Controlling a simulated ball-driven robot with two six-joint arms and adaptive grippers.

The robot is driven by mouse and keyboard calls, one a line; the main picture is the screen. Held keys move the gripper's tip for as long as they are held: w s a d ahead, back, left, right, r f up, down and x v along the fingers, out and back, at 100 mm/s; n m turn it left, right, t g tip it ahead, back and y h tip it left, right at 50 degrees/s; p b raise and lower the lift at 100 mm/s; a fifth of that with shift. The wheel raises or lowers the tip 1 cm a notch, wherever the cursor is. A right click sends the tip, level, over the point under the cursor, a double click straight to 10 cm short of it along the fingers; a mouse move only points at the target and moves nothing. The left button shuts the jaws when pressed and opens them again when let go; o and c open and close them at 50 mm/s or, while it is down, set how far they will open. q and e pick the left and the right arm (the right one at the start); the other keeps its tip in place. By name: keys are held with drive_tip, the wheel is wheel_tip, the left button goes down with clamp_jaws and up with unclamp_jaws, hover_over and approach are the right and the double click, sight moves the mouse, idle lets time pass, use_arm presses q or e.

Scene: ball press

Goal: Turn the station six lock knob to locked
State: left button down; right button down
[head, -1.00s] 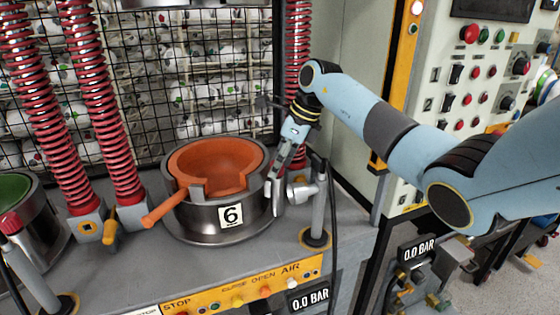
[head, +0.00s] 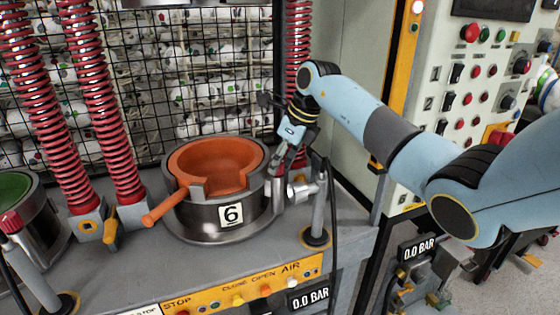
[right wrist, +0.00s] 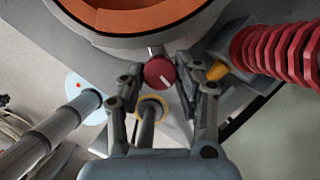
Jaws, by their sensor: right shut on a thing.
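Station six is a steel pot (head: 195,222) with an orange bowl-shaped insert (head: 215,160), an orange handle and a "6" plate. Its lock knob (right wrist: 160,72) is small, round and red with a white pointer line, beside the pot in the right wrist view. My right gripper (head: 281,188) stands at the pot's right side in the head view, fingers pointing down. In the right wrist view the fingers of the gripper (right wrist: 161,80) flank the knob, shut on it. The knob is not clearly visible in the head view. My left gripper is not in view.
A grey post (head: 318,205) with a black hose stands just right of the gripper. Red springs (head: 95,110) rise left of the pot before a mesh cage. A yellow button strip (head: 240,293) runs along the front. A switch panel (head: 470,100) stands at right.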

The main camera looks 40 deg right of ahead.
drive_tip(key=m+h, duration=0.1)
drive_tip(key=m, duration=0.4)
drive_tip(key=shift+a+t+h, duration=0.1)
drive_tip(key=shift+t+h, duration=0.2)
drive_tip(key=shift+h, duration=0.1)
idle(0.3)
drive_tip(key=c, duration=0.9)
unclamp_jaws()
drive_tip(key=shift+c, duration=0.2)
drive_tip(key=v, duration=1.2)
drive_tip(key=shift+a, duration=0.1)
drive_tip(key=shift+c, duration=0.3)
